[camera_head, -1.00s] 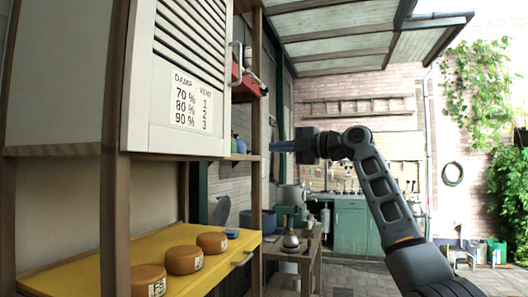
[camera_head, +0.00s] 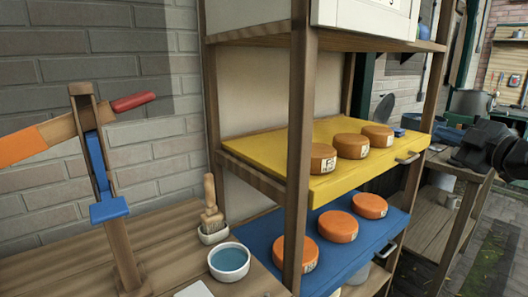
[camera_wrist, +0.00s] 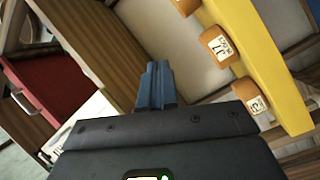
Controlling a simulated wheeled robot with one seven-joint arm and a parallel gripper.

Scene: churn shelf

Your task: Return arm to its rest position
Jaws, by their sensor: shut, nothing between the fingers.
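My gripper (camera_wrist: 157,88) shows in the wrist view with its two blue-grey fingers together and nothing between them. It points up in the picture and is in front of a wooden post and pale panels, apparently apart from them.
The yellow shelf (camera_head: 258,146) holds three orange cheeses, and the blue shelf (camera_head: 262,232) below holds more. A bowl (camera_head: 229,261) and a brush (camera_head: 211,215) stand on the wooden bench. In the wrist view a red panel (camera_wrist: 50,85) is at left.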

